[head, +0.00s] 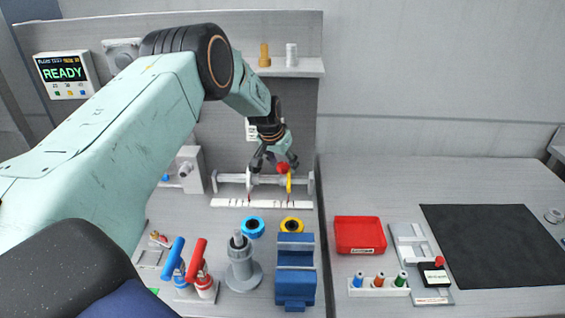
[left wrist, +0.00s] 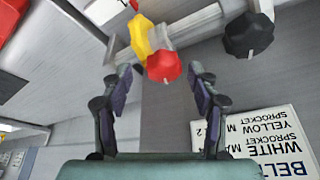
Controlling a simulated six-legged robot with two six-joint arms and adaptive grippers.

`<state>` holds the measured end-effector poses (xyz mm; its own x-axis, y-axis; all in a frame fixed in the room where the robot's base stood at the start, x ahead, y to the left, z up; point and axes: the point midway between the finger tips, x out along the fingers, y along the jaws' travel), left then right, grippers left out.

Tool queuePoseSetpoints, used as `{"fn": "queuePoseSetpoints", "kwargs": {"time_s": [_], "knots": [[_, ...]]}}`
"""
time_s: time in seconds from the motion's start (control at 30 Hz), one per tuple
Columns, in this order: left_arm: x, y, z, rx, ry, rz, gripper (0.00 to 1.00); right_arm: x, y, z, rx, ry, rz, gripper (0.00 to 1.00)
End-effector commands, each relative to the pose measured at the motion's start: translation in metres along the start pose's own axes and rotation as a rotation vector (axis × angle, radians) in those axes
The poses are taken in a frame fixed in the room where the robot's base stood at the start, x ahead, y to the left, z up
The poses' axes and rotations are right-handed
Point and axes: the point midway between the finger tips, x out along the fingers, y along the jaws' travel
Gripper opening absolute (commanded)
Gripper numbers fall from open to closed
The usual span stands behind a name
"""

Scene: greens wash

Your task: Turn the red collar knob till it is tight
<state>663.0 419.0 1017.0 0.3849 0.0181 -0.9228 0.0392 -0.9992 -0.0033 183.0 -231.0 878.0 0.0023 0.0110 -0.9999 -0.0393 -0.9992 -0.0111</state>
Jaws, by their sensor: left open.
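The red collar knob (head: 283,168) sits on the horizontal shaft (head: 232,178) beside a yellow sprocket (head: 290,181). In the left wrist view the red knob (left wrist: 163,66) lies between and just beyond my fingertips, with the yellow sprocket (left wrist: 140,35) behind it. My left gripper (head: 275,160) is open around the knob's near side, its fingers (left wrist: 156,75) apart on either side with gaps to the knob. Whether any fingertip touches it cannot be seen. My right gripper is not in view.
A black knob (left wrist: 249,35) is near the shaft's end. A printed card (left wrist: 265,145) is on the panel. Below the shaft are a white marked strip (head: 262,203), a blue ring (head: 253,226), a yellow-black ring (head: 292,225) and a blue vise (head: 295,275). A red tray (head: 343,250) stands right.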

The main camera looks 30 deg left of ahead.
Motion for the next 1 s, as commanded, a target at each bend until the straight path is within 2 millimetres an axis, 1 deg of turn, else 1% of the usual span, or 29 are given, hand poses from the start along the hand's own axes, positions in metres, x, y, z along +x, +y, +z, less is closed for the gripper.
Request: {"fn": "queuePoseSetpoints", "kwargs": {"time_s": [0.17, 0.8, 0.87, 1.0], "knots": [[0.0001, -0.0012, -0.0007, 0.000, 0.000, 0.000, 0.60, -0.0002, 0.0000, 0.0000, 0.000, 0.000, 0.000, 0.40], [-0.0003, -0.0006, -0.0006, 0.000, -0.001, 0.000, 0.06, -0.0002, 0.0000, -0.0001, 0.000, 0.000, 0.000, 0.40], [-0.0004, -0.0007, -0.0006, -0.002, -0.001, -0.001, 0.06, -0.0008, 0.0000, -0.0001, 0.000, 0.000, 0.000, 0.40], [-0.0019, -0.0006, -0.0009, -0.036, -0.003, -0.017, 0.06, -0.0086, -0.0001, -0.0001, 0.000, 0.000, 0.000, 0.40]]}}
